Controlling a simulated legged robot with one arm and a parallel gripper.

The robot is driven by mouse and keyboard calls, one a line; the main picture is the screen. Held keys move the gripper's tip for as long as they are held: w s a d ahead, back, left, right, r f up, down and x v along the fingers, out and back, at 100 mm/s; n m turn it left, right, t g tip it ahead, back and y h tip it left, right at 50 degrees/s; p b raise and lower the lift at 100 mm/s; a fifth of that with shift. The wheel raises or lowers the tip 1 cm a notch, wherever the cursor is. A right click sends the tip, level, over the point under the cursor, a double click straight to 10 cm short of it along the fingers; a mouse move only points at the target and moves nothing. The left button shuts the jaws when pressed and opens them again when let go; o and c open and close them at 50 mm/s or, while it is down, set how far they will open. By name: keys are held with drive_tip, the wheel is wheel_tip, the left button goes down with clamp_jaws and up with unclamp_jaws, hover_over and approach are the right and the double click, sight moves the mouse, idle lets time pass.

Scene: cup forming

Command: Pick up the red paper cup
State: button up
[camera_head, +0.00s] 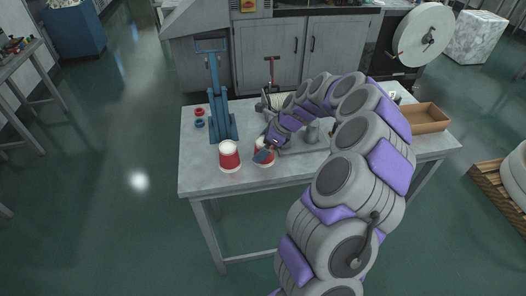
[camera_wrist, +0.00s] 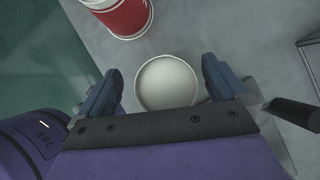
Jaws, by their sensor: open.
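The left cup (camera_head: 229,157) is clear of my arm. The right cup (camera_head: 264,156) is partly hidden by my gripper (camera_head: 262,150). In the wrist view, the white round mouth of a cup (camera_wrist: 167,83) sits between the two blue-grey fingers of my gripper (camera_wrist: 162,85), with small gaps on both sides. The other cup (camera_wrist: 124,15), with its red side, shows at the top edge.
A blue hand press (camera_head: 217,105) stands behind the left cup, with small red and blue rings (camera_head: 199,117) beside it. A brown open box (camera_head: 426,118) is at the table's right end. The front strip of the table (camera_head: 204,178) is clear.

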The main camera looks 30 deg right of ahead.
drive_tip(key=x, duration=0.2)
drive_tip(key=shift+w+a+f, duration=0.1)
drive_tip(key=shift+a+f, duration=0.1)
drive_tip(key=shift+f, duration=0.05)
drive_tip(key=shift+d+f, duration=0.1)
drive_tip(key=shift+d, duration=1)
drive_tip(key=shift+c, duration=0.9)
drive_tip(key=shift+a, duration=0.9)
drive_tip(key=c, duration=0.9)
drive_tip(key=shift+d, duration=0.65)
drive_tip(key=r, duration=0.1)
drive_tip(key=r+p, duration=0.1)
drive_tip(key=r, duration=0.2)
drive_tip(key=shift+a+r, duration=0.1)
drive_tip(key=shift+a, duration=0.3)
drive_tip(key=shift+s+d+r+p, duration=0.15)
drive_tip(key=shift+s+d+p, duration=0.35)
drive_tip(key=shift+s+d, duration=1.35)
drive_tip(key=shift+s+d+r+p, duration=0.15)
drive_tip(key=shift+s+d+p, duration=0.5)
drive_tip(key=shift+s, duration=2.15)
drive_tip(key=shift+s+d+r+p, duration=0.15)
drive_tip(key=shift+s+d+p, duration=0.15)
drive_tip(key=shift+s+d, duration=1.65)
